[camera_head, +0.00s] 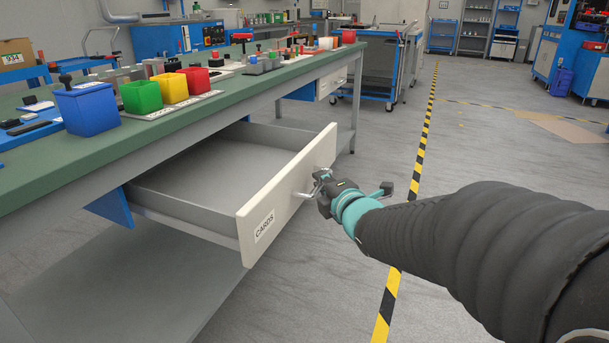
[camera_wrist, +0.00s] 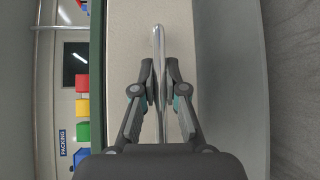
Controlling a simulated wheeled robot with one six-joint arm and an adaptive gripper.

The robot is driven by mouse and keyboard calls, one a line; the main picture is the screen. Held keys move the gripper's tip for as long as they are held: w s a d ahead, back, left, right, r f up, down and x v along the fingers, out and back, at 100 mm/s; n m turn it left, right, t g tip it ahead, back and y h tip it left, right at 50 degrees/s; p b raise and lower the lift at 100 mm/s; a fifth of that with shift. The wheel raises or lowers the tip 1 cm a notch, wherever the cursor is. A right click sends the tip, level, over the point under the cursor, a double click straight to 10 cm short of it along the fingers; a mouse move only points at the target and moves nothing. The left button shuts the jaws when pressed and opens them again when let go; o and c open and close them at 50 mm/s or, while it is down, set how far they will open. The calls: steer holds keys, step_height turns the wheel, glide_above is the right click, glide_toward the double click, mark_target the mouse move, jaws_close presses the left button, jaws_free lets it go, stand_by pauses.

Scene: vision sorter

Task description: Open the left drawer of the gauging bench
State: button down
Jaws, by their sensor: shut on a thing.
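The drawer (camera_head: 215,165) labelled CARDS stands pulled out from under the green-topped bench (camera_head: 225,85). Its grey inside looks empty in the head view. Its pale front panel (camera_head: 285,200) carries a metal bar handle (camera_head: 309,191). My gripper (camera_head: 322,186) is at this handle, to the right of the front panel. In the wrist view the handle (camera_wrist: 158,75) runs between the two fingers of my gripper (camera_wrist: 159,88), and the fingers are closed on it. Part of the handle is hidden by the gripper in the head view.
Blue, green, yellow and red bins (camera_head: 140,96) stand on the bench top. A second drawer (camera_head: 331,83) farther along the bench looks shut. A blue-framed cart (camera_head: 378,70) stands beyond the bench. Open floor and a yellow-black striped line (camera_head: 425,130) lie to the right.

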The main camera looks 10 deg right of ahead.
steer(key=c, duration=1.2)
jaws_free()
steer(key=v, duration=0.7)
steer(key=shift+s, duration=0.3)
